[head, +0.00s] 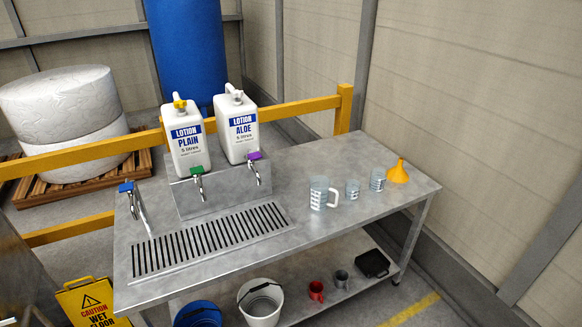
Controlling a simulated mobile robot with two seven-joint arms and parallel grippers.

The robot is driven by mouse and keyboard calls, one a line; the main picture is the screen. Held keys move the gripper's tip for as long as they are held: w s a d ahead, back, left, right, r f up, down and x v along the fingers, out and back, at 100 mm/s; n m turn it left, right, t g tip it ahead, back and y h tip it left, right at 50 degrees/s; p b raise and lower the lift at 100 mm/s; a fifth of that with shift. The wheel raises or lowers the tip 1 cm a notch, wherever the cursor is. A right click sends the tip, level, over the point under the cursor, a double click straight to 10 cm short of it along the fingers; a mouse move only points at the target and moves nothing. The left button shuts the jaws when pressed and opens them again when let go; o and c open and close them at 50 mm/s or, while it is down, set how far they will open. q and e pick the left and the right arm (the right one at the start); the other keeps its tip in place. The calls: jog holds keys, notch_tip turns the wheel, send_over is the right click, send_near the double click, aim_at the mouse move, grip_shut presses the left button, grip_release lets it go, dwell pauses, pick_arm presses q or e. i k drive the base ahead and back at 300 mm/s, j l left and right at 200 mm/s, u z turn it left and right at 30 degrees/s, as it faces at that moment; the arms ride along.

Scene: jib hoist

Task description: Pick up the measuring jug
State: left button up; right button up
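The measuring jug (318,192) stands upright on the metal table, right of the slotted drain. It is clear grey-blue with white markings, and its white handle points right. Two smaller clear cups with markings, one close by (352,190) and one farther right (377,179), stand beside it without visible handles. Neither of my grippers shows in the head view.
The metal table (360,150) carries a yellow funnel (398,172), the drain grate (210,240), PLAIN (188,150) and ALOE (237,140) lotion bottles, and a blue-handled tap (127,187). Buckets and mugs sit below. A yellow caution sign (92,305) stands front left.

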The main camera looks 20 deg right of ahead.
aim_at(319, 186)
jog(key=j, duration=0.3)
jog(key=i+j, duration=0.1)
jog(key=j, duration=0.2)
jog(key=j+z, duration=0.2)
jog(key=z, duration=0.15)
jog(key=j+z, duration=0.15)
jog(key=z, duration=0.2)
jog(key=j+z, duration=0.2)
jog(key=z, duration=0.15)
